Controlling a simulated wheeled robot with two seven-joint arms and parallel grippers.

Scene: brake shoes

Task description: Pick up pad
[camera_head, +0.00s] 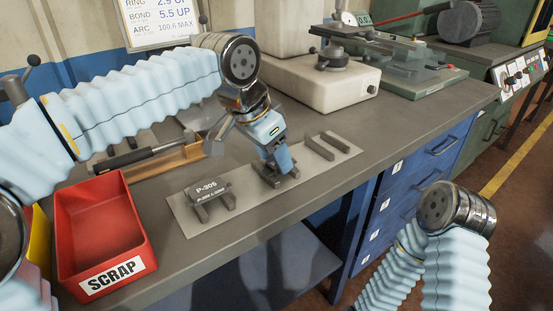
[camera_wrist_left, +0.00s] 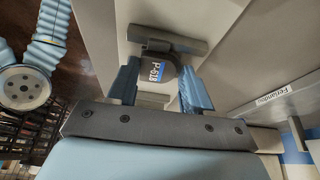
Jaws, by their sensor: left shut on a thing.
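My left gripper (camera_head: 279,168) points down over the middle of a light grey mat on the bench. It is shut on a dark pad (camera_wrist_left: 158,70) with a blue and white label that seems to read P-518. In the left wrist view the pad lies between the two blue fingers, over a grey bar (camera_wrist_left: 165,38). In the head view the gripper mostly hides this pad. Another dark pad (camera_head: 208,191), marked P-305, rests on two bars at the left of the mat. My right arm shows at the lower right, but its gripper is out of view.
A red SCRAP bin (camera_head: 103,231) stands at the bench's front left. A dark-handled tool (camera_head: 141,156) lies behind it near a wooden piece. Two bare bars (camera_head: 326,146) lie at the mat's right end. A beige machine (camera_head: 322,80) and a green machine (camera_head: 412,67) stand behind.

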